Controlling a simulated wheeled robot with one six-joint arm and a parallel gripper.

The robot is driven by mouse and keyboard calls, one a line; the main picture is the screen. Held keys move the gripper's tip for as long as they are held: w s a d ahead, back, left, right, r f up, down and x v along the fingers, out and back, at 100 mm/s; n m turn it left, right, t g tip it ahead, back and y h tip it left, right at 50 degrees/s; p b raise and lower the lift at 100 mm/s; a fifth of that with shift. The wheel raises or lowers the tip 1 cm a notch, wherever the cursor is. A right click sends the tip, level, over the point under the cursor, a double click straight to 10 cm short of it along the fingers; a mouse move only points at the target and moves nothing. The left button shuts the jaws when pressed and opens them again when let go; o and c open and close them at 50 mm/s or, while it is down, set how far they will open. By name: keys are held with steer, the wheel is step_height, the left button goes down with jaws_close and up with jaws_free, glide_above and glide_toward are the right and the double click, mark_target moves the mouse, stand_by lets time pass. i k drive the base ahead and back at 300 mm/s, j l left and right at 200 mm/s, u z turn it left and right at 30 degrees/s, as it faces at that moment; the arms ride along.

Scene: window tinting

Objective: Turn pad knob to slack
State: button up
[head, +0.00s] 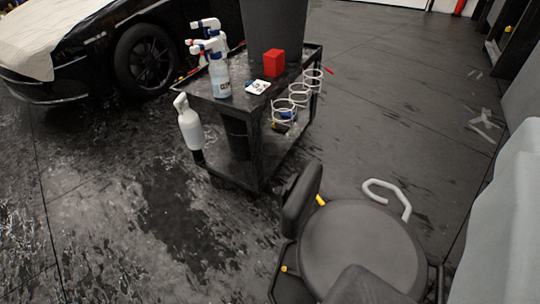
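A dark stool (360,245) with a round seat stands at the lower right. An upright dark pad (301,200) is at its left side. A small yellow knob-like part (321,200) shows beside that pad, and another yellow part (284,268) is lower on the frame. Which one is the pad knob, and how it is set, I cannot tell. A second dark padded shape (362,287) is cut off at the bottom edge. A light grey bent bar (389,192) rises behind the seat. I do not see my gripper.
A black cart (258,178) beyond the stool carries spray bottles (219,75), a red block (274,63) and a dark bin (275,25); wire rings (284,112) hang on its side. A black car (100,55) is at upper left. Floor is clear left and upper right.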

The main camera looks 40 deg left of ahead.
mark_target(279, 190)
steer(key=k+j, duration=0.1)
steer(key=j, duration=0.25)
steer(key=k+j, duration=0.15)
steer(key=j, duration=0.2)
steer(key=k+j, duration=0.1)
steer(key=j, duration=0.3)
steer(key=k+j+z, duration=0.1)
steer(key=j, duration=0.25)
steer(key=k+j, duration=0.15)
steer(key=j, duration=0.2)
